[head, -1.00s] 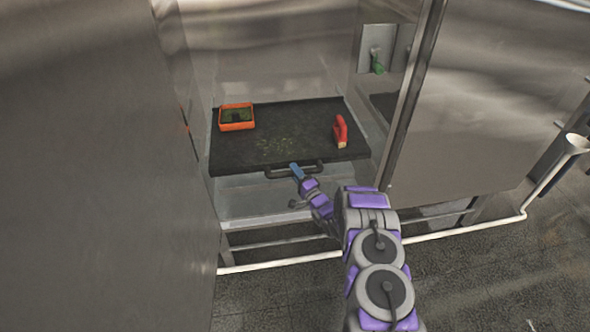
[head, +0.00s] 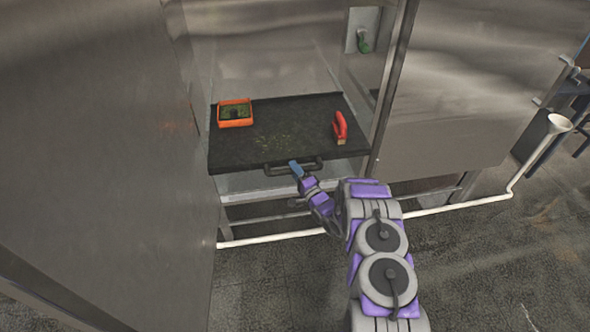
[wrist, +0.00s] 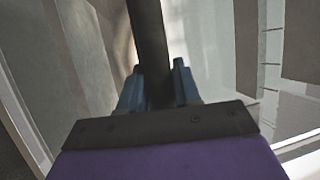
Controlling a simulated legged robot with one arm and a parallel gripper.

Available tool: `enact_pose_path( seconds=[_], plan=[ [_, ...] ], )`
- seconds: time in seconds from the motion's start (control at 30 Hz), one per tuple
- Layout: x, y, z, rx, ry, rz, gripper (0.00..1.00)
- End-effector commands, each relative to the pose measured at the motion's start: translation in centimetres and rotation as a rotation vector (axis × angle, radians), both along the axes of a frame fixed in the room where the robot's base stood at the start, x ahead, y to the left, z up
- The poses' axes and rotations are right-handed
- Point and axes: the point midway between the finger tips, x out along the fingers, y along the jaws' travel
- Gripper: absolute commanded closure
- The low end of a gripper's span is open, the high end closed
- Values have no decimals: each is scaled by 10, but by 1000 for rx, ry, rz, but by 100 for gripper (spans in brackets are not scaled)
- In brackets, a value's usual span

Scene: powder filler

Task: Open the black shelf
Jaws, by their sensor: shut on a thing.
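The black shelf (head: 285,137) is a flat dark tray inside a steel cabinet, left of centre in the head view. Its black handle (head: 279,170) runs along the front edge. My gripper (head: 295,168) is at the handle's middle, shut on it. In the wrist view the blue fingertips (wrist: 158,88) stand on both sides of the dark handle bar (wrist: 149,45). The shelf's front edge sticks out toward me past the cabinet's lower frame.
An orange box (head: 235,113) with a dark object inside and a red-handled brush (head: 340,128) rest on the shelf. Steel panels stand at left (head: 100,150) and right (head: 460,90). A white pipe (head: 450,202) runs low across the front. The grey floor (head: 270,280) in front is clear.

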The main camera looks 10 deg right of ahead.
Motion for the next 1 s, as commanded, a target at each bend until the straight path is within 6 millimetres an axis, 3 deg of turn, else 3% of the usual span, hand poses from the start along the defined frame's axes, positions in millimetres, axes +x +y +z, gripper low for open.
enact_pose_path(
  seconds=[0.47, 0.5, 0.7, 1.0],
  plan=[
    [-2, 1, -6, -1, 13, 1, 100],
    [-2, 1, -6, 0, 13, 1, 64],
    [-3, 1, -3, 0, 6, 0, 47],
    [-6, -2, -1, -1, 3, -1, 47]
  ],
)
